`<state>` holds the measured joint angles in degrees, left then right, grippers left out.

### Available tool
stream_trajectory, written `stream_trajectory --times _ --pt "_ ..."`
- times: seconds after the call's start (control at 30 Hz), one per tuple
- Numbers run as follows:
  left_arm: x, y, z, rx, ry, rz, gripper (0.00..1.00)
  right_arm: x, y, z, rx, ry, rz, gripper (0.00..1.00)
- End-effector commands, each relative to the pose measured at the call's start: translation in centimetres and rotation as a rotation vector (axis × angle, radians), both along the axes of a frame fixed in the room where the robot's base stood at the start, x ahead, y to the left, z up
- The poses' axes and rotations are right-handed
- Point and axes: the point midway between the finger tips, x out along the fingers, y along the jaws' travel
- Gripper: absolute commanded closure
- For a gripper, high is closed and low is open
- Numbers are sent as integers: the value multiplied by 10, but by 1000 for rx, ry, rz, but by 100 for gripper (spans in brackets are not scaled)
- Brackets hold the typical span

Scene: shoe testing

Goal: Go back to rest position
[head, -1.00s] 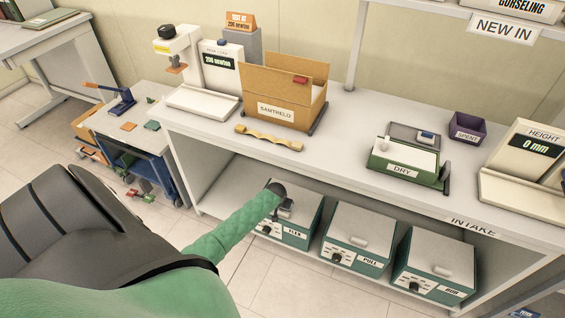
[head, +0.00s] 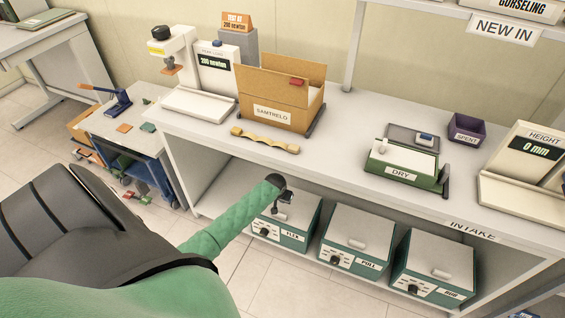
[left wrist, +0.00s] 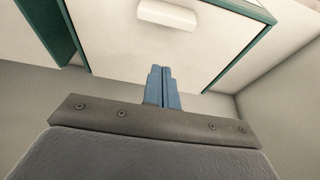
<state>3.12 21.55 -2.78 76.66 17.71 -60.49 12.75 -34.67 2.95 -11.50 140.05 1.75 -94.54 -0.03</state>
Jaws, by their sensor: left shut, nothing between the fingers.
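My left arm (head: 215,234) comes in from the lower left in the head view, with a green quilted sleeve. My left gripper (head: 284,208) hangs at its dark end, in front of the bench's lower shelf, over the box labelled FLEX (head: 291,234) in the picture. In the left wrist view its blue fingers (left wrist: 161,72) are together with nothing between them. They point toward a pale box with green edges and a white handle (left wrist: 167,14). My right gripper is in neither view.
The bench top (head: 340,150) holds an open cardboard box (head: 272,113), a wavy yellow piece (head: 265,140), a green DRY device (head: 400,170) and a purple SPENT bin (head: 466,129). Boxes PULL (head: 356,240) and another (head: 433,266) stand on the lower shelf. Floor (head: 270,280) shows in front.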

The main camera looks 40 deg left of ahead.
Motion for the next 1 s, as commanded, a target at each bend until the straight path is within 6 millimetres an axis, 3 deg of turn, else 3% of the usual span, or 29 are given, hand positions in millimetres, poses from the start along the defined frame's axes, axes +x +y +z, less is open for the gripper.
stream_trajectory --times 0.3,0.7,0.77,0.87,1.0 --pt "-13 -3 40 0 -1 0 100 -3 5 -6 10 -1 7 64" --pt "-18 -7 47 -1 2 -4 100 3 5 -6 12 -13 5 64" --pt "-24 -16 46 -2 7 -16 100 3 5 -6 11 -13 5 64" --pt "-44 -46 45 -6 22 -58 100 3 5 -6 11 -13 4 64" --pt "-92 -112 52 -15 54 -148 100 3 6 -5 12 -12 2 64"
